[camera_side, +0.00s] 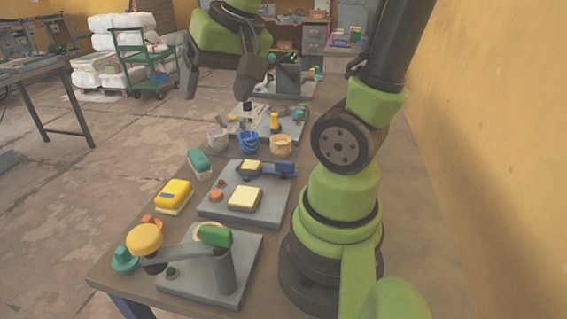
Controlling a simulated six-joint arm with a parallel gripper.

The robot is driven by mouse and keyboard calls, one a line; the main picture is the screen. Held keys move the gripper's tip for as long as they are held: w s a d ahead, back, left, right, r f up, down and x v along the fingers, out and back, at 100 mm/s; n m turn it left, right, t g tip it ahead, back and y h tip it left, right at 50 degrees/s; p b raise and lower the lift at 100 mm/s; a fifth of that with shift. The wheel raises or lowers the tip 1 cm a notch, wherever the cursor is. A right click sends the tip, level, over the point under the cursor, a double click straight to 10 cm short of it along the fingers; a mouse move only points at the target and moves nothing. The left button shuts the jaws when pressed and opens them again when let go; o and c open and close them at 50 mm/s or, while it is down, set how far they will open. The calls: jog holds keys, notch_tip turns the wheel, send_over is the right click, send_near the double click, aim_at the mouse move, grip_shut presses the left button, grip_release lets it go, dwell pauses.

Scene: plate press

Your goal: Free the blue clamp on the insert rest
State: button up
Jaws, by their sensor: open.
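The blue clamp (284,168) sits at the back right of a grey plate (216,208) in the middle of the bench. A dark arm runs from it to the left, by a small cream-yellow block (251,165). Whether it presses on that block is too small to tell. A larger cream-yellow block (245,198) lies at the front of the same plate. My gripper (219,86) is at the top of the view, with its two dark fingers wide apart and nothing between them. It is above and well apart from the clamp.
A grey press (226,270) with a yellow knob and green top stands at the front. A yellow brush-like block (174,194) and a teal one (199,161) lie left of the plate. Grey, blue and tan cups (249,142) stand behind it. My arm's base takes the right side.

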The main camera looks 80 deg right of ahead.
jog(key=s+d+f+m+g, duration=0.1)
jog(key=d+f+m+g, duration=0.2)
jog(key=d+f+m, duration=0.65)
jog(key=g, duration=0.2)
send_near(284, 162)
jog(key=shift+d+n+y, duration=0.25)
jog(key=shift+y, duration=0.05)
jog(key=shift+s+d+f, duration=0.1)
jog(key=shift+s+f, duration=0.1)
jog(key=shift+f, duration=0.15)
notch_tip(284, 162, down, 9)
jog(key=shift+f, duration=0.25)
jog(key=c, duration=0.9)
